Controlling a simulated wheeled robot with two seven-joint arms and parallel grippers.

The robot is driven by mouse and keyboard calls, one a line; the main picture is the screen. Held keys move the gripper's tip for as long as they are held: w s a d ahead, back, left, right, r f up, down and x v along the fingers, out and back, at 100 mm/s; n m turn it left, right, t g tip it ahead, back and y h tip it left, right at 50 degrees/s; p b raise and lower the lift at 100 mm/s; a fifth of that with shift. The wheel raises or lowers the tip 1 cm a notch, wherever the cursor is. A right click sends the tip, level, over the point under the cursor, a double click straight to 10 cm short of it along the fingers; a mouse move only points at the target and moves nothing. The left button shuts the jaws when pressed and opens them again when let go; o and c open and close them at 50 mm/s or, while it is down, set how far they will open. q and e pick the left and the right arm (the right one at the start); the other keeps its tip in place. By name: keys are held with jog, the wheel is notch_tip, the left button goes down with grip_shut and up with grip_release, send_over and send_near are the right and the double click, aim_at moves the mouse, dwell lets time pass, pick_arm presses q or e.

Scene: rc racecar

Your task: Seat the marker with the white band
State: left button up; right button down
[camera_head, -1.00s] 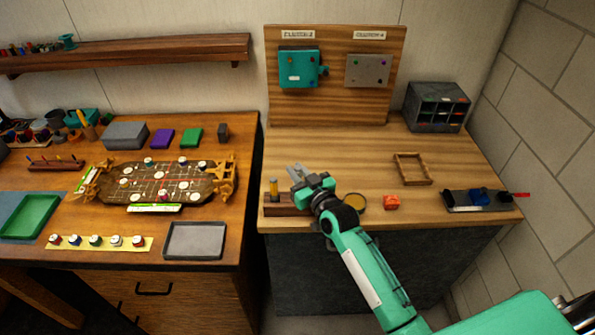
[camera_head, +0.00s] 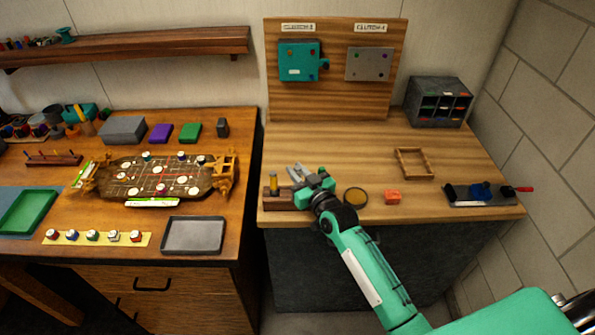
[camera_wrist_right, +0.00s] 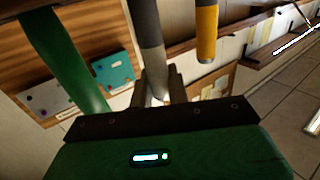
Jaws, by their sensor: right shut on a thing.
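My right gripper (camera_head: 297,172) is over the right bench, beside a small wooden block (camera_head: 280,202). In the right wrist view its fingers (camera_wrist_right: 158,95) are shut on a grey rod (camera_wrist_right: 148,30) with a pale end. A yellow rod (camera_wrist_right: 207,30) and a green rod (camera_wrist_right: 70,60) stand to either side of it; the yellow one shows in the block in the head view. Several small markers stand on a yellow strip (camera_head: 72,239) on the left bench; I cannot tell which has a white band. A brown board (camera_head: 133,185) with white discs lies behind them. My left gripper is not in view.
A grey tray (camera_head: 193,235) is right of the yellow strip. A round dark-yellow disc (camera_head: 355,196), an orange block (camera_head: 392,197), a wooden frame (camera_head: 414,163) and a black tool stand (camera_head: 478,196) sit on the right bench. A gap separates the benches.

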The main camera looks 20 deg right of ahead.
jog(key=shift+f+b, duration=0.55)
jog(key=shift+f, duration=0.35)
jog(key=c, duration=1.3)
grip_release()
jog(key=shift+s, duration=0.1)
jog(key=b+v, duration=0.3)
jog(key=v, duration=1)
jog(key=shift+s+b, duration=0.35)
jog(key=shift+f, duration=0.1)
